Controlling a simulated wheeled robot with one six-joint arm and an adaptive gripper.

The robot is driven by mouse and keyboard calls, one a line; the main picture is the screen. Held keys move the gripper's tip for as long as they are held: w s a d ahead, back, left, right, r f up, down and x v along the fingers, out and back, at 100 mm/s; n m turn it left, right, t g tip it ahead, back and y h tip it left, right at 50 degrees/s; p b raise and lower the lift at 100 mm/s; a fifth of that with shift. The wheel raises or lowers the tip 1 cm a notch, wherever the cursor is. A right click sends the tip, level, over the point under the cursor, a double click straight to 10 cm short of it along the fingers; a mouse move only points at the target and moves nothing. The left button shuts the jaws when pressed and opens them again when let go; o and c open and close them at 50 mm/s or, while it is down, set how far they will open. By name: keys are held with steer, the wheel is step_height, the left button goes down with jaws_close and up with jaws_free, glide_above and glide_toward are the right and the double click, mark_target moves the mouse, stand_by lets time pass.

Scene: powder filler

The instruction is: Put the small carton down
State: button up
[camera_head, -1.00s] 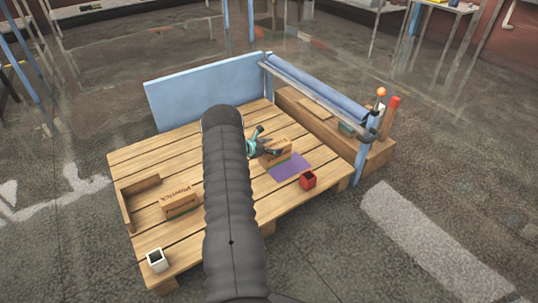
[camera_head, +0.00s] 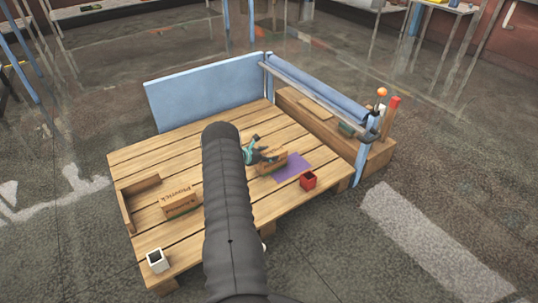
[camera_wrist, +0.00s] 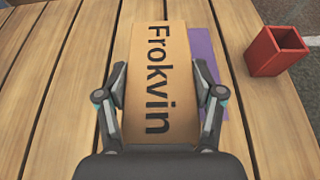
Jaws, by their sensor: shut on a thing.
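The small carton (camera_wrist: 160,35) is a brown box with "Frokvin" printed on its top face in the wrist view. My gripper (camera_wrist: 161,80) is shut on it, one finger along each long side. In the head view the carton (camera_head: 274,163) is at the left edge of a purple mat (camera_head: 294,166) on the slatted wooden pallet table. In the wrist view the mat (camera_wrist: 204,65) shows along the carton's right side and is partly hidden by it. I cannot tell whether the carton touches the surface. My arm hides part of the table.
A red open box (camera_head: 308,180) stands right of the mat. A larger carton (camera_head: 180,201) lies on the left, near a wooden corner stop (camera_head: 127,208). A white open box (camera_head: 157,260) stands at the front left corner. A blue panel (camera_head: 205,90) borders the back.

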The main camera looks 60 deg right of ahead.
steer(key=o, duration=1.6)
steer(key=shift+c, duration=0.2)
